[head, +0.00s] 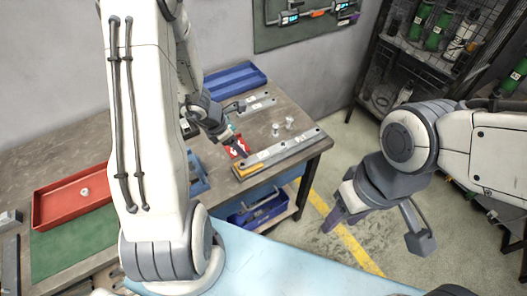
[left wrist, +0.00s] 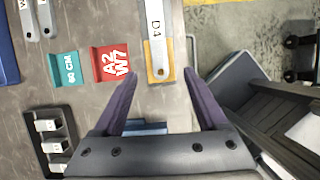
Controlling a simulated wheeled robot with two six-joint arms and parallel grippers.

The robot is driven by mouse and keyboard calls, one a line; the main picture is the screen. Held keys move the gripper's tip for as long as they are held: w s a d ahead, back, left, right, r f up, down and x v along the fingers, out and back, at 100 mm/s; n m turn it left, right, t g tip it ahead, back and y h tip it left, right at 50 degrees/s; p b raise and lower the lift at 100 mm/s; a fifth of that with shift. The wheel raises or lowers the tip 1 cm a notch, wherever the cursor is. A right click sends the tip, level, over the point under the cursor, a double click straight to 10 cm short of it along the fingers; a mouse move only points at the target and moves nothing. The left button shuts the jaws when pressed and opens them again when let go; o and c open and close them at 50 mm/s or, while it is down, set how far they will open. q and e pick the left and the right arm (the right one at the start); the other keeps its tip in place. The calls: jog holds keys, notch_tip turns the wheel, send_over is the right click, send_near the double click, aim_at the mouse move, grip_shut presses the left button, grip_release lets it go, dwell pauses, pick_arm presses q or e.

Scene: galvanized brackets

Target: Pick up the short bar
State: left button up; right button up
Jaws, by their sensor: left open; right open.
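A long grey metal bar (head: 288,149) lies along the table's right edge, its near end at a yellow block (head: 255,173). In the left wrist view a bar marked D4 (left wrist: 154,25) ends on the yellow block (left wrist: 160,76). Shorter grey bars (head: 260,103) lie farther back; two bar ends (left wrist: 45,18) show at the wrist view's upper left. I cannot tell for sure which is the short bar. My left gripper (head: 235,121) is open and empty above the table, also in the left wrist view (left wrist: 160,74). My right gripper (head: 376,230) is open and empty over the floor.
A black tray (left wrist: 48,140) holds small parts. A blue tray (head: 235,80), a red tray (head: 72,203) and small metal pieces (head: 289,123) are on the table. A shelf stands right.

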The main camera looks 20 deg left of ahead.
pick_arm(q)
jog(key=b, duration=0.2)
send_over(250, 161)
jog(key=s+a, duration=0.2)
notch_tip(250, 161, down, 5)
jog(key=shift+d+r, duration=0.1)
jog(key=shift+d, duration=0.05)
jog(key=shift+x, duration=2.7)
jog(key=shift+s, duration=0.15)
grip_shut()
